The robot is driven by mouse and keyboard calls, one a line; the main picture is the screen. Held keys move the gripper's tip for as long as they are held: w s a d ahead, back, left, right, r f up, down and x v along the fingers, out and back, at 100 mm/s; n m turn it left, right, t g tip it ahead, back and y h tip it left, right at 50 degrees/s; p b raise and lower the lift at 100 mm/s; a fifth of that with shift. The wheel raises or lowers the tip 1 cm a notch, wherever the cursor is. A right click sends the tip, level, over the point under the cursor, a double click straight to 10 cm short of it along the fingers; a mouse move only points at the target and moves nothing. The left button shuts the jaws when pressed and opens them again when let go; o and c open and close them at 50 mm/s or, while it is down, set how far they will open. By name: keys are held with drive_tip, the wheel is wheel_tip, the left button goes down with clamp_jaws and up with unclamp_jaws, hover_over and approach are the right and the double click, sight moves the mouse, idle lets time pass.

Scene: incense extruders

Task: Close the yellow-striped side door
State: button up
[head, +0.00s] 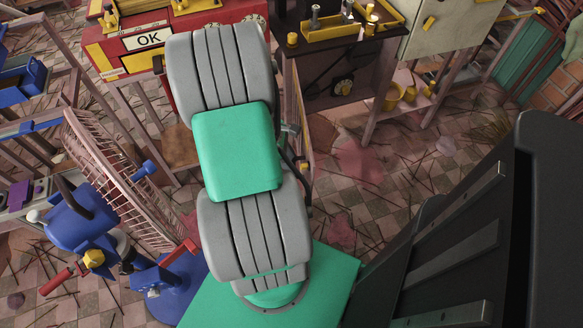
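I cannot make out a door with clear yellow stripes in the head view. My arm runs up the middle of the picture. My gripper does not show, so its place and state are hidden.
A dark workbench (340,85) with yellow trays stands at the top centre, with yellow pots (393,97) on its lower shelf. The tiled floor (390,180) right of my arm is mostly open.

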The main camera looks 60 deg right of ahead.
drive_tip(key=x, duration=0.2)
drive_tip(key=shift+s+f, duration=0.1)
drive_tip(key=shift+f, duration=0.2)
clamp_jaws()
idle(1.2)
